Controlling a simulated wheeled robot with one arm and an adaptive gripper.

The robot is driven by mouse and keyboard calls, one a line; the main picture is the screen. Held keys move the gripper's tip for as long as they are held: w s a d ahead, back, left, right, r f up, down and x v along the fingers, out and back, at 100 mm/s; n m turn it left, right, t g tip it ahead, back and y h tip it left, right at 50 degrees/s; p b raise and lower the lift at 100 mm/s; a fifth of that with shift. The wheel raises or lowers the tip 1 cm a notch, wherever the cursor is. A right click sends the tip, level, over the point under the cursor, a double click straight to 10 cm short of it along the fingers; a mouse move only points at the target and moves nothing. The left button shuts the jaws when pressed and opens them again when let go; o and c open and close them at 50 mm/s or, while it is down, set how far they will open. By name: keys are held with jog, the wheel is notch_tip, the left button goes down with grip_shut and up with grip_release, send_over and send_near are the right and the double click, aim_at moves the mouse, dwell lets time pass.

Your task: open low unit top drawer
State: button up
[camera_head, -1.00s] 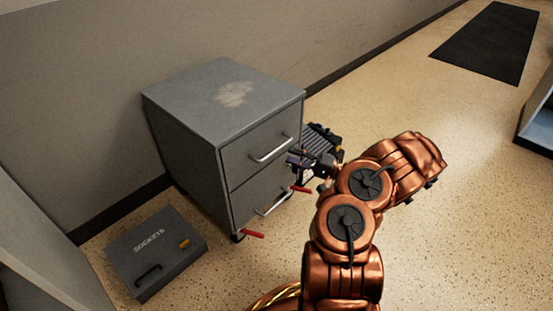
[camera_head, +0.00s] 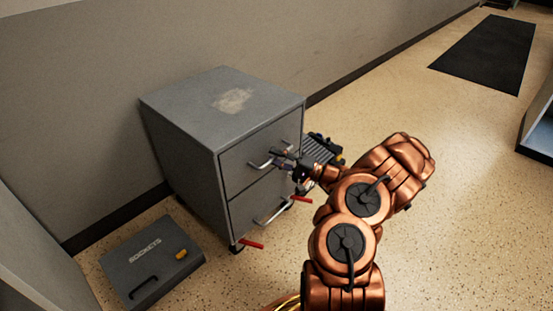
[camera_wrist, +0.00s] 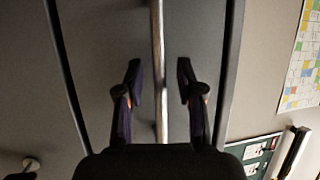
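The low unit (camera_head: 190,130) is a grey two-drawer metal cabinet by the wall. Its top drawer (camera_head: 240,155) looks closed and has a silver bar handle (camera_head: 262,161), also in the wrist view (camera_wrist: 158,60). The bottom drawer (camera_head: 250,205) has a similar bar handle. My gripper (camera_head: 280,157) is at the top drawer's front, by the right part of the handle. In the wrist view my gripper (camera_wrist: 160,85) is open, with one dark finger on each side of the handle bar and gaps between. Whether the fingertips reach past the bar is unclear.
A grey case (camera_head: 152,258) with a yellow latch lies on the floor left of the cabinet. Red levers (camera_head: 250,243) stick out at the cabinet's base. A dark ribbed object (camera_head: 322,150) is behind my gripper. Floor toward the black mat (camera_head: 487,52) is clear.

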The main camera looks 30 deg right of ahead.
jog(key=shift+c, duration=0.4)
grip_shut()
